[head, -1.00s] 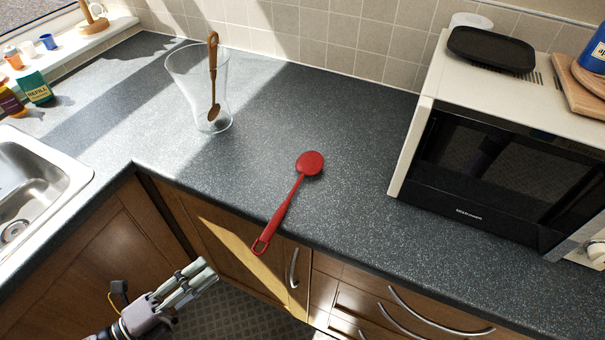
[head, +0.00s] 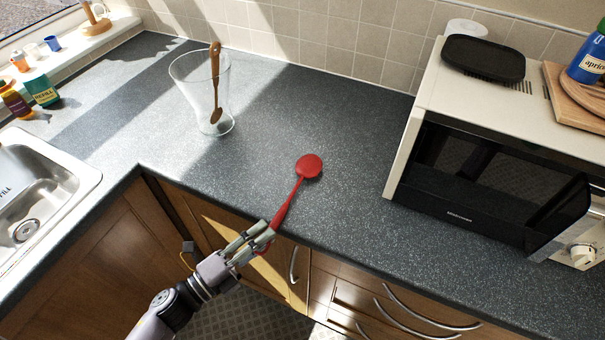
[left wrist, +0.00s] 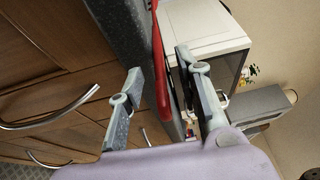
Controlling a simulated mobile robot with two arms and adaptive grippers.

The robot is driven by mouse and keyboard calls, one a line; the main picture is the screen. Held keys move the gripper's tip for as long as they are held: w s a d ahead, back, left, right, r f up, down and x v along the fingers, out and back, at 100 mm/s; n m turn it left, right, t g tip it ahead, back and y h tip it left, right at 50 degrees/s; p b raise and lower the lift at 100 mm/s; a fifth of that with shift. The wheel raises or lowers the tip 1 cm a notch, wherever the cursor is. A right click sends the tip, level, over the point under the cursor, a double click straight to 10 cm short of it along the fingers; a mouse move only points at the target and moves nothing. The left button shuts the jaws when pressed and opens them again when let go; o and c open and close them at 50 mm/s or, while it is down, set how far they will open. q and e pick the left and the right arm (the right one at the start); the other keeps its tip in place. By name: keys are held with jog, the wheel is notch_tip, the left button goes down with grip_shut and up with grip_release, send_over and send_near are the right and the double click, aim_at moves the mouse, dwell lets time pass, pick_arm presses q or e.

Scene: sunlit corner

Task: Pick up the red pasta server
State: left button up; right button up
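The red pasta server (head: 308,167) lies on the grey counter, its round head on the worktop and its handle reaching over the front edge. My left gripper (head: 266,231) is at the handle's near end, which its fingers partly hide. In the left wrist view, the red handle (left wrist: 160,70) shows between the two spread fingers of the left gripper (left wrist: 158,66), with gaps beside it. The gripper looks open, not closed on the handle. My right gripper is not in view.
A clear container (head: 190,90) with a brown spoon (head: 215,85) stands at the back of the counter (head: 350,130). A microwave (head: 480,170) is at right, a sink (head: 60,200) at left. Drawer handles (head: 430,318) jut out below the counter edge.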

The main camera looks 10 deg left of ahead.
pick_arm(q)
jog(key=shift+c, duration=0.4)
grip_shut()
